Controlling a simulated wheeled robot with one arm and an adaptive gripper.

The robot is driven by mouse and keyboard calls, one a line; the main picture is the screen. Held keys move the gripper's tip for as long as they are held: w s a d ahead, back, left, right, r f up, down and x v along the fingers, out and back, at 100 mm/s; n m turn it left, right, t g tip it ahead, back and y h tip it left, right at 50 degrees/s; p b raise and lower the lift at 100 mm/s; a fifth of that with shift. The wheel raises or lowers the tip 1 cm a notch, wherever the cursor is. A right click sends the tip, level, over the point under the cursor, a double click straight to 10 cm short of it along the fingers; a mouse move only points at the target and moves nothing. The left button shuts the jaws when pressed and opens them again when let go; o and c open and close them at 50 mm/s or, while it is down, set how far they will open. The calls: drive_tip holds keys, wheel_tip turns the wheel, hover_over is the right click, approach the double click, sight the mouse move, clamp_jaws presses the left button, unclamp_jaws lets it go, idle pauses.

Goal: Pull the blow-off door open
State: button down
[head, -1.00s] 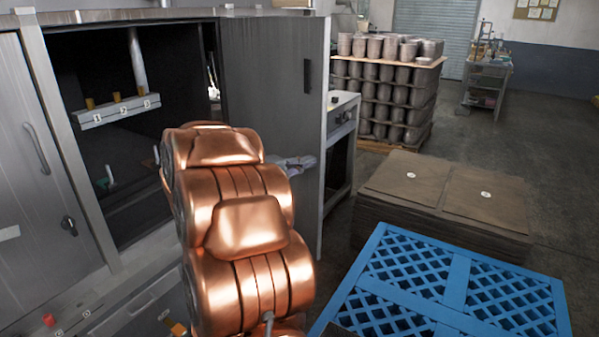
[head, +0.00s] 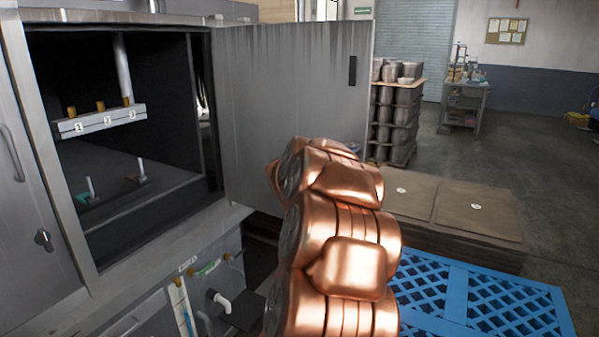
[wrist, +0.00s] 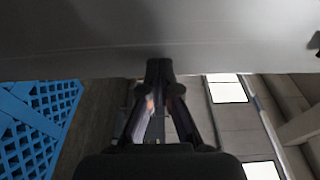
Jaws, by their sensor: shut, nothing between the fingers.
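The blow-off door (head: 290,100) is a streaked grey metal panel on the right side of the open cabinet (head: 18,60). It stands swung wide open, with a dark slot-like handle (head: 352,70) near its far edge. In the wrist view the door (wrist: 80,40) fills the top as a broad grey panel. My gripper (wrist: 159,68) is shut and empty, its fingertips at the panel's lower edge; I cannot tell whether they touch it. In the head view my copper arm hides the gripper and the lower right of the door.
Inside the cabinet is a bar numbered 1 to 3 (head: 100,122). A closed grey door (head: 25,220) is at left. A blue pallet (head: 460,290) and a brown stack (head: 455,215) stand at right, with stacked pots (head: 395,120) behind.

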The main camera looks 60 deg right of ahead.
idle(0.4)
drive_tip(key=a+b, duration=0.1)
drive_tip(key=a, duration=1.3)
idle(0.4)
